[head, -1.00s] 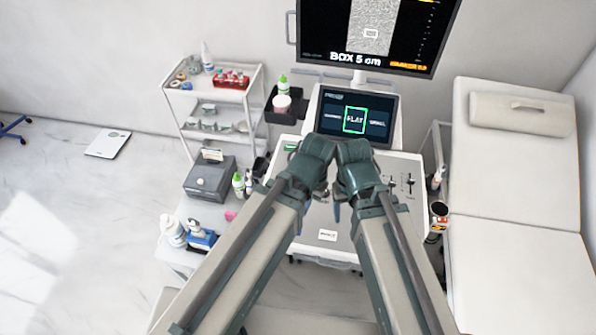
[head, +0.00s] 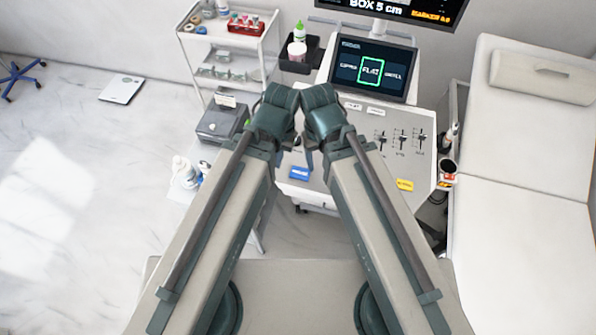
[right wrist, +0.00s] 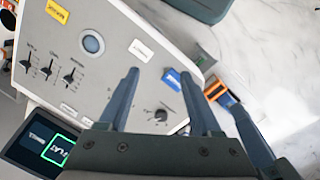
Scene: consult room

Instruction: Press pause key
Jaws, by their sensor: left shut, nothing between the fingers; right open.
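The console panel (head: 395,165) stands ahead of me. A blue key (head: 299,172) is near its front left edge and a yellow key (head: 405,184) near its front right. The right wrist view also shows the blue key (right wrist: 172,78), the yellow key (right wrist: 57,11) and a white key (right wrist: 141,50) between them. The key lettering is too small to read surely. My left gripper (head: 279,157) is shut and empty, in front of the panel's left part. My right gripper (head: 309,160) is beside it; its open, empty fingers (right wrist: 159,72) show over the panel near the blue key.
A tilted touchscreen (head: 345,75) with a green-framed tile stands behind the panel, below a monitor (head: 400,8). Sliders (head: 401,139) are on the panel's right. A padded couch (head: 520,150) is right; a shelf cart (head: 235,45) and grey box (head: 218,122) are left.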

